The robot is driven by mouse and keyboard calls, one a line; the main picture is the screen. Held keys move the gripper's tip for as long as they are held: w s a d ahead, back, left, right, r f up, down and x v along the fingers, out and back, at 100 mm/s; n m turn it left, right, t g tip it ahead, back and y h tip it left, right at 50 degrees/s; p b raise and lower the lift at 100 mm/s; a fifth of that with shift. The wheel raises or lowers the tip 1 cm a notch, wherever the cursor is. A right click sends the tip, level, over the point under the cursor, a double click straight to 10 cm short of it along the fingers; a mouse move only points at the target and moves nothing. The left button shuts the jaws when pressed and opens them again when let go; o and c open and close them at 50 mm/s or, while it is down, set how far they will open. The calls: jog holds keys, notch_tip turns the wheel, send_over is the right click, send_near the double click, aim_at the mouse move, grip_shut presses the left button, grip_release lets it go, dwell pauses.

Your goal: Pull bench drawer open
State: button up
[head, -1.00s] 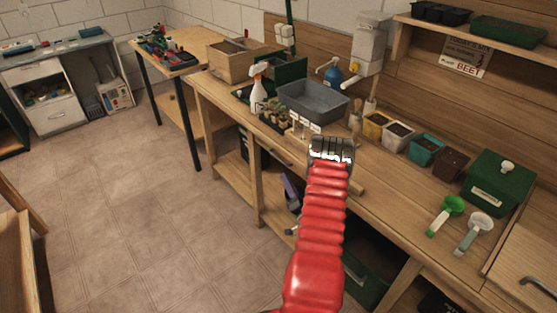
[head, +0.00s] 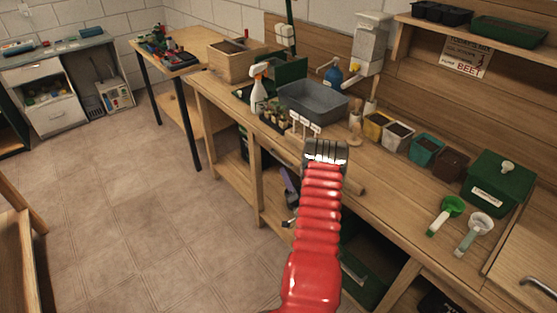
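The wooden bench (head: 372,172) runs along the wall on the right. A bench drawer front (head: 279,150) shows under its top, just left of my red-sleeved arm. It looks flush with the bench, and its right part is hidden by the arm. My arm reaches forward over the bench's front edge, with a silver joint at its far end. A purple piece and a small grey metallic piece show left of the sleeve, below the drawer; they may belong to my gripper. The gripper's fingers are otherwise hidden, so its opening and any contact with the drawer cannot be told.
On the bench are a grey basin (head: 312,103), a spray bottle (head: 258,95), seedling pots, coloured pots, a green box (head: 497,182) and two scoops. A green crate (head: 362,270) sits below. The floor (head: 130,215) to the left is clear.

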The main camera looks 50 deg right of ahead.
aim_at(278, 158)
jog(key=x, duration=0.9)
jog(key=shift+c, duration=0.3)
grip_shut()
